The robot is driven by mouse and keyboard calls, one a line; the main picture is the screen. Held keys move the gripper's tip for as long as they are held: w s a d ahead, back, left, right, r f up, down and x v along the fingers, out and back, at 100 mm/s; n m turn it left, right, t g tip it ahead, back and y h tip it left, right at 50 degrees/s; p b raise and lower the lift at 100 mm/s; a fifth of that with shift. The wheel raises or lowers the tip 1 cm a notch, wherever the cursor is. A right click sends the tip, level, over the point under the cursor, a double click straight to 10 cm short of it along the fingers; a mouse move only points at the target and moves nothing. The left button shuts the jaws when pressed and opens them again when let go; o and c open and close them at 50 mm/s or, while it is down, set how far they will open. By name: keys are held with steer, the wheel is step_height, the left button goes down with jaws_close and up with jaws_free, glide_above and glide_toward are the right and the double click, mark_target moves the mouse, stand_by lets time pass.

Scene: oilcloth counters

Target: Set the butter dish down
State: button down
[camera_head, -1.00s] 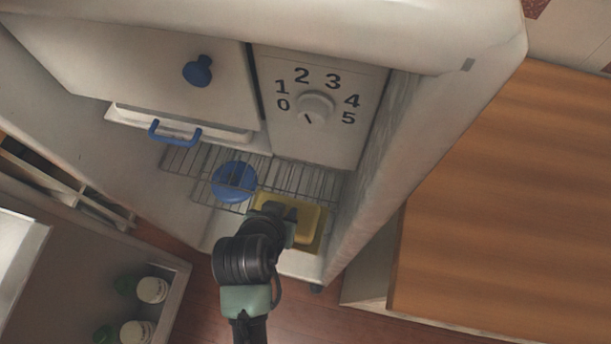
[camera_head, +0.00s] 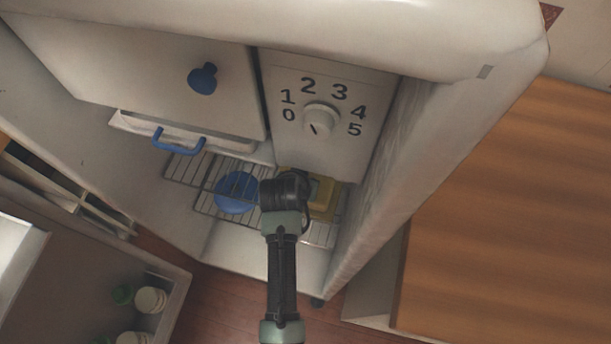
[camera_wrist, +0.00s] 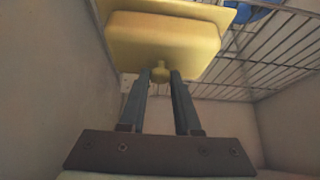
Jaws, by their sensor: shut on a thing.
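The yellow butter dish (camera_head: 326,196) is inside the open fridge, at the right part of the wire shelf (camera_head: 183,168). It is partly hidden behind my arm. In the wrist view the dish (camera_wrist: 160,40) shows a broad flange, a raised rounded body and a small knob. My gripper (camera_wrist: 161,78) is shut on that knob, with a finger on each side. In the head view my wrist hides the fingers. I cannot tell whether the dish touches the shelf wires.
A round blue dish (camera_head: 236,192) lies left of the butter dish, with shelf wires crossing it. A compartment with a blue handle (camera_head: 178,141) and a dial panel (camera_head: 320,120) hang above. The fridge's right wall (camera_head: 385,205) is close. Green-and-white jars (camera_head: 150,299) stand lower left.

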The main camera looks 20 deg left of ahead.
steer(key=shift+w+f+p, duration=0.3)
steer(key=shift+w, duration=0.4)
steer(key=shift+f, duration=0.3)
steer(key=c, duration=0.6)
jaws_free()
steer(key=shift+s, duration=0.1)
steer(key=shift+f, duration=0.1)
steer(key=shift+b, duration=0.4)
